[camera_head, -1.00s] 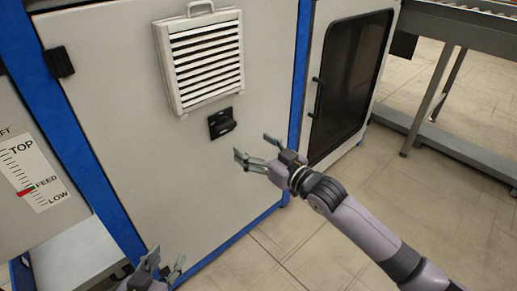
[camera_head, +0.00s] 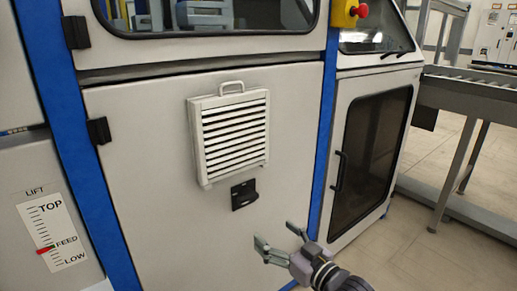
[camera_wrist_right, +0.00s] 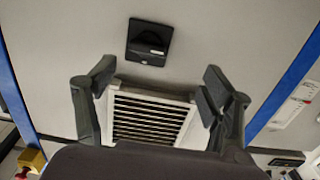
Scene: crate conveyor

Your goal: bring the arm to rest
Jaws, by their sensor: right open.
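My right gripper (camera_head: 282,246) is at the lower middle of the head view, in front of the grey machine panel (camera_head: 130,190). Its two fingers are spread apart with nothing between them. In the right wrist view, the open fingers (camera_wrist_right: 158,95) frame the louvred vent (camera_wrist_right: 150,118), with the black latch (camera_wrist_right: 149,42) beyond them. In the head view, the vent (camera_head: 233,135) and the latch (camera_head: 244,194) are up and left of the gripper, apart from it. My left gripper is not in view.
A lift scale (camera_head: 55,235) is at the left, its red marker near FEED. A dark-windowed door (camera_head: 370,155) stands right of the blue post. A red emergency button (camera_head: 361,10) is above. A conveyor frame (camera_head: 460,95) stands at the right, with bare floor (camera_head: 400,250) before it.

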